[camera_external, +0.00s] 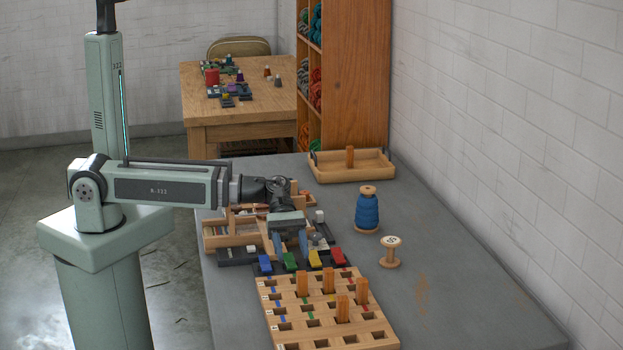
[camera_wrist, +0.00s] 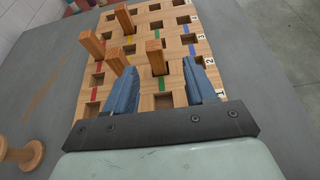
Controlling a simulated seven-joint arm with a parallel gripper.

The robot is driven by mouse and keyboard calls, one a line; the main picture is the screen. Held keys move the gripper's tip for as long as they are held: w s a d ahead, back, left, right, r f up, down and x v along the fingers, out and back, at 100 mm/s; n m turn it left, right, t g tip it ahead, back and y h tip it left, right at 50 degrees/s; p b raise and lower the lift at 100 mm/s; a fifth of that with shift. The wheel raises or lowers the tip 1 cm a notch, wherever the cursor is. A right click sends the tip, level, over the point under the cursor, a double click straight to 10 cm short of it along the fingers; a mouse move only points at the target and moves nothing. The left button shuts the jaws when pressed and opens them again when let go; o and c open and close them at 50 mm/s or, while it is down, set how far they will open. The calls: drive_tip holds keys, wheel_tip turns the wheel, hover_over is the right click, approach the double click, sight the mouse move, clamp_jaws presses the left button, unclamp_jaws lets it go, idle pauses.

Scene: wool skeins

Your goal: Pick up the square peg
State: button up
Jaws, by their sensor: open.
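Several upright square wooden pegs stand in the holed wooden board (camera_external: 283,327), among them a front peg (camera_external: 342,309), a right peg (camera_external: 362,291), a left peg (camera_external: 302,283) and a back peg (camera_external: 328,280). Another wooden peg (camera_external: 350,156) stands in the tray at the back. My gripper (camera_external: 290,244) is open above the table, behind the board. In the wrist view my gripper (camera_wrist: 160,66) has blue fingers spread wide with nothing held. One peg (camera_wrist: 155,57) shows beyond the gap between them; the left finger overlaps the foot of another peg (camera_wrist: 114,58).
Blue, green, yellow and red blocks (camera_external: 314,258) line the board's far edge. A blue thread spool (camera_external: 367,212) and a bare spool (camera_external: 390,250) stand to the right. A wooden rack (camera_external: 229,237) is behind my gripper.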

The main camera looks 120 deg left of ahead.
sight(303, 279)
drive_tip(key=x, duration=0.5)
drive_tip(key=shift+w, duration=0.1)
drive_tip(key=shift+w+x, duration=0.3)
drive_tip(key=shift+x, duration=2.4)
drive_tip(key=shift+a+r, duration=0.2)
drive_tip(key=shift+a, duration=0.05)
drive_tip(key=shift+c, duration=0.2)
clamp_jaws()
drive_tip(key=shift+r, duration=0.1)
wheel_tip(303, 279, up, 10)
